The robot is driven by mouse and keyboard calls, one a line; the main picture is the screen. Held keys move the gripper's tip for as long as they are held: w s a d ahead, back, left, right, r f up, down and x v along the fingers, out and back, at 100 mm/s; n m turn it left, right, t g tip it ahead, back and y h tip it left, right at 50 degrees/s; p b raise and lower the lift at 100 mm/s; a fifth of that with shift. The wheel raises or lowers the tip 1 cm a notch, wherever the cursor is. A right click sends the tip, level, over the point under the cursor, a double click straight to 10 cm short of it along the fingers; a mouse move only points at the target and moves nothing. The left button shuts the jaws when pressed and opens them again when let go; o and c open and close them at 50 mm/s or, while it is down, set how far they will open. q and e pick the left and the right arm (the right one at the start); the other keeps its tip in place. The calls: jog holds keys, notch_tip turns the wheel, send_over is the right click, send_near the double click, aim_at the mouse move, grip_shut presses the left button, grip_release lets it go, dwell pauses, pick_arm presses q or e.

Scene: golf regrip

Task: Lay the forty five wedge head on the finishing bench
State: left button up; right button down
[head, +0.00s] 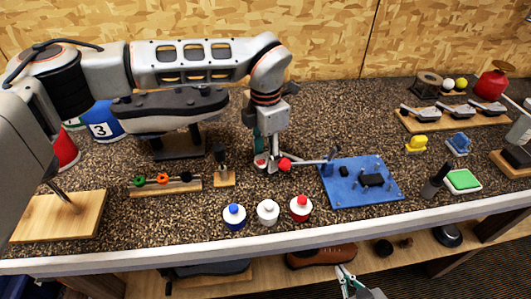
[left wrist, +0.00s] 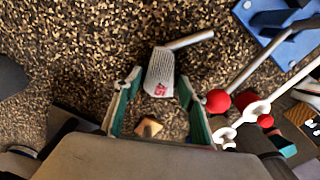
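The forty five wedge head (left wrist: 160,76) is a grey grooved club head with a red 45 on its face. In the left wrist view it lies just ahead of and between my left gripper's (left wrist: 158,82) green fingertips, its hosel pointing up and right. A small gap shows on both sides, so the fingers are open around it. In the head view my left gripper (head: 268,152) points down at the speckled worktop, and the head is mostly hidden. My right gripper (head: 345,276) is at the bottom edge, in front of the bench; its opening is unclear. I cannot identify the finishing bench for certain.
A red ball (head: 284,165) on a metal rod is close right of my left gripper. A blue plate with pegs (head: 340,195) lies farther right. Club heads rest on a rack (head: 410,122).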

aim_at(266, 159)
pick_arm(q)
notch_tip(266, 159, up, 12)
jog(key=b, duration=0.1)
jog(key=shift+r, duration=0.15)
dwell(0.6)
